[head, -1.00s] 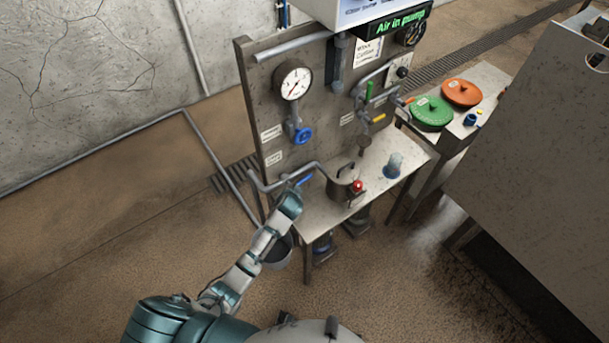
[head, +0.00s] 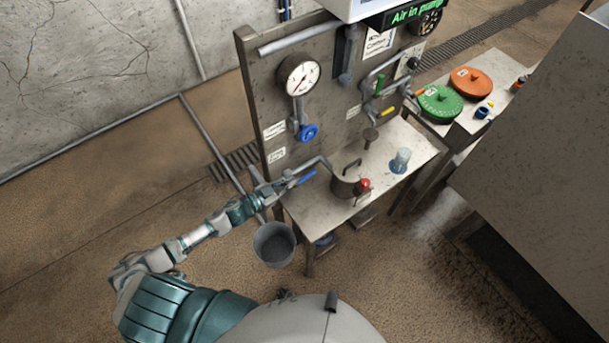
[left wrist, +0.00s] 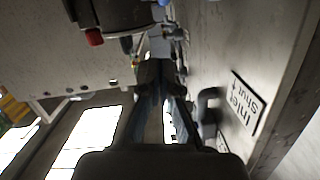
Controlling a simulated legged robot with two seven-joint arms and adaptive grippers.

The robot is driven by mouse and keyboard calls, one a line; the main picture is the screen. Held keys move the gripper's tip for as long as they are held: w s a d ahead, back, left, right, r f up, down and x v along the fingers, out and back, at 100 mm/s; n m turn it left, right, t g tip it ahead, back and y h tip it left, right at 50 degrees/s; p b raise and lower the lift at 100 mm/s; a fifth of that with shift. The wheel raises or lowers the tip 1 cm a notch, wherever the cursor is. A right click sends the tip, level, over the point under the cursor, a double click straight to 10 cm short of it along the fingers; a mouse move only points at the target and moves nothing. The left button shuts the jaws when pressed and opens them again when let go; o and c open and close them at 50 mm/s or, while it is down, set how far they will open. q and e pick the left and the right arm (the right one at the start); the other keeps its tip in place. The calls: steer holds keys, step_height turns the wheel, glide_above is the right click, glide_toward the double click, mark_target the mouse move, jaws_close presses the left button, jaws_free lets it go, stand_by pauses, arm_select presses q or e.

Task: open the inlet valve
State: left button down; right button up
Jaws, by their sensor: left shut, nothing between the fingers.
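A blue lever handle (head: 307,177) sits on the grey pipe (head: 318,161) low at the panel's left side. A blue round handwheel (head: 308,132) is higher, below the pressure gauge (head: 299,75). My left gripper (head: 286,182) is at the left end of the blue lever, shut and empty; I cannot tell whether it touches it. In the left wrist view its fingers (left wrist: 160,80) point along the panel, and a label reading "Inlet Shut" with an arrow (left wrist: 247,104) is on the panel beside them. My right gripper is not in view.
A metal pot (head: 346,188) and a red knob (head: 365,184) are on the bench (head: 385,178), with a clear blue-tinted cup (head: 400,160). A large grey panel (head: 540,170) fills the right side.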

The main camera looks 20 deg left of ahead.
arm_select(q)
glide_above(304, 179)
steer(key=s, duration=0.1)
steer(key=f, duration=0.2)
steer(key=w+f, duration=0.1)
steer(key=f, duration=0.1)
steer(key=shift+d+f+b, duration=0.1)
steer(key=shift+b, duration=0.2)
steer(key=shift+f, duration=0.4)
